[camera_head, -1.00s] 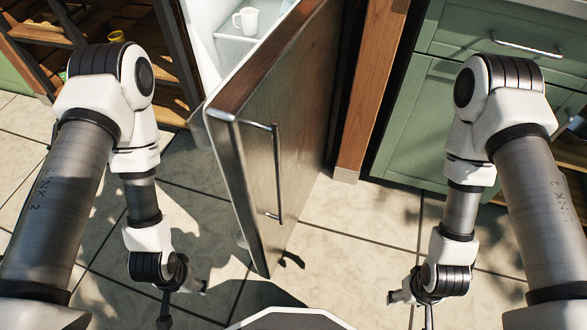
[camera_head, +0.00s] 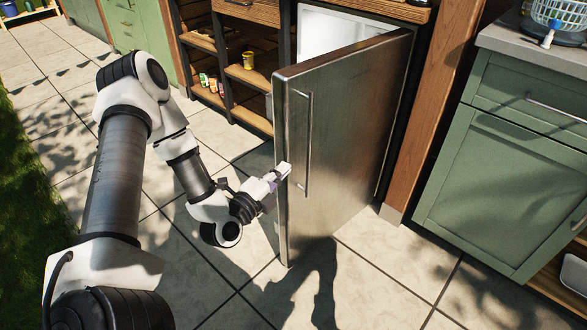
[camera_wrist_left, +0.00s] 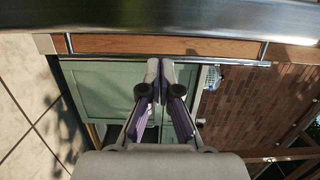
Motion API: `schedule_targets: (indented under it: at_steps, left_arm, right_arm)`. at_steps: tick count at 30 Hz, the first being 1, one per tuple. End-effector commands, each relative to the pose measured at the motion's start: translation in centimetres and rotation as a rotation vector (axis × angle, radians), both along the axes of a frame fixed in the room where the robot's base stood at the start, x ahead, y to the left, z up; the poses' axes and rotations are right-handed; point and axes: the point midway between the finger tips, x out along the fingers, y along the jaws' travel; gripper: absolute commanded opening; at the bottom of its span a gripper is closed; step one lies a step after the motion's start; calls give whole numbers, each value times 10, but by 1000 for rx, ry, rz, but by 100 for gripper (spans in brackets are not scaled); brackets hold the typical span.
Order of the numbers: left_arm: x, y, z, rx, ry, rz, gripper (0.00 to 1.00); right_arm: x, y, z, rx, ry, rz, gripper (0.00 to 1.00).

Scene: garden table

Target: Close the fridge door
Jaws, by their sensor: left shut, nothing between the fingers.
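The fridge door (camera_head: 345,140), a brushed steel panel, stands partly open, with its free edge toward the left and the pale interior (camera_head: 335,30) showing above it. Its long bar handle (camera_head: 307,145) runs up the front near the free edge. My left gripper (camera_head: 285,170) is shut and empty, its fingertips at the free edge left of the handle; I cannot tell if they touch. In the left wrist view the shut fingers (camera_wrist_left: 160,66) overlap the handle bar (camera_wrist_left: 215,61), with a steel strip of the door (camera_wrist_left: 180,16) above. My right gripper is out of view.
A wooden shelf unit (camera_head: 245,75) with small jars stands left of the fridge. A wooden post (camera_head: 430,110) and a green cabinet (camera_head: 505,160) stand to its right. Tiled floor (camera_head: 375,285) is clear in front; grass (camera_head: 30,200) lies at far left.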

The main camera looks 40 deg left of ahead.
Motion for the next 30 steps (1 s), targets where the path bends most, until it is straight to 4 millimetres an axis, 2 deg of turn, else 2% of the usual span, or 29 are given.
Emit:
schedule_targets:
  at_steps: [1,6,12,25,30]
  left_arm:
    - [10,0,-3,4,-4,-3,0]
    - [46,2,-4,4,-2,-3,0]
    - [73,4,-2,1,1,-1,0]
    - [77,5,-1,-3,4,-1,0]
    - [78,13,1,-3,3,-11,0]
  right_arm:
    - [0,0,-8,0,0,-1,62]
    - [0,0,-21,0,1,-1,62]
    - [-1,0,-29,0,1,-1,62]
    - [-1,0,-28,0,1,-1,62]
    - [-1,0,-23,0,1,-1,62]
